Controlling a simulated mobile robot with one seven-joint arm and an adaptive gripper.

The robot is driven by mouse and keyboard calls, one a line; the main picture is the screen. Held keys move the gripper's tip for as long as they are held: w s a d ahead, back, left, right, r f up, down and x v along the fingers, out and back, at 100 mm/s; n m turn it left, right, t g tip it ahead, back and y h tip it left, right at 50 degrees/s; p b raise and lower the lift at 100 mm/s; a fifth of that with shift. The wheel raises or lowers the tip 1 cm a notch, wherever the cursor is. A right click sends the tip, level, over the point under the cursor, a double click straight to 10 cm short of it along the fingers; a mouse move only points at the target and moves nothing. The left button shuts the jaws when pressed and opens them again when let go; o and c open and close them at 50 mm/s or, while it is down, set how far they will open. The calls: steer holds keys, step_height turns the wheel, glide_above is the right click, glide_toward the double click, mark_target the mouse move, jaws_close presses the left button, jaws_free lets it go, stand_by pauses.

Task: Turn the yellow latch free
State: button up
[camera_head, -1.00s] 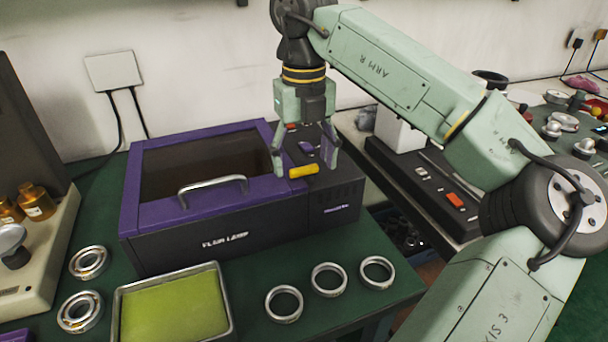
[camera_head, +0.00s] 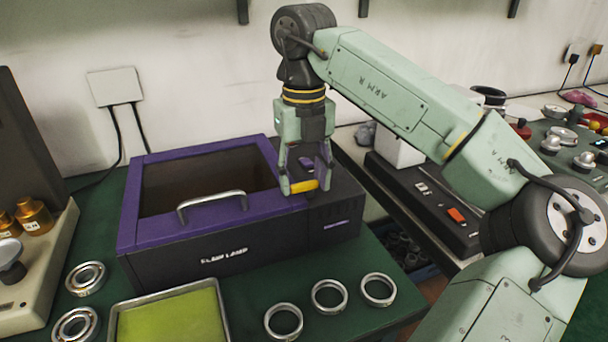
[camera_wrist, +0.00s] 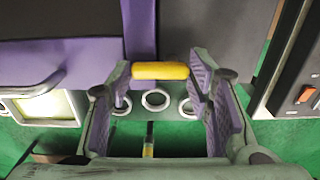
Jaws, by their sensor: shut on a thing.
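The yellow latch (camera_head: 304,186) is a short bar near the front right corner of the purple lid frame on the dark box (camera_head: 225,262). It lies slightly tilted in the head view and crosswise in the wrist view (camera_wrist: 160,71). My gripper (camera_head: 308,184) points down over it and is shut on it, with one fingertip at each end. Both fingers also show in the wrist view (camera_wrist: 163,80). The purple lid (camera_head: 165,232) lies flat on the box, with a dark window and a metal handle (camera_head: 212,200). The latch's mount is hidden.
Several metal rings (camera_head: 329,310) lie on the green bench in front of the box. A tray with a green pad (camera_head: 170,322) is at the front left. A dark unit with an orange switch (camera_head: 456,214) stands to the right, across a gap.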

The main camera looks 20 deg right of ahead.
steer(key=shift+n, duration=0.3)
steer(key=shift+c, duration=0.3)
steer(key=n, duration=0.3)
steer(key=shift+s+n, duration=0.25)
steer(key=shift+n, duration=0.15)
steer(key=n, duration=0.2)
steer(key=n+p, duration=0.1)
steer(key=n, duration=0.1)
steer(key=shift+s+d+n, duration=0.15)
steer(key=shift+s+n, duration=0.05)
steer(key=shift+n, duration=0.1)
steer(key=n, duration=0.4)
steer(key=shift+s+d, duration=0.1)
steer(key=shift+d, duration=0.1)
steer(key=shift+d+n+p, duration=0.15)
steer(key=shift+n+p, duration=0.05)
steer(key=shift+n, duration=1)
steer(key=shift+d+n+p, duration=0.1)
steer(key=shift+n+p, duration=0.05)
steer(key=shift+n, duration=1.05)
steer(key=o, duration=1.1)
steer(key=shift+o, duration=0.2)
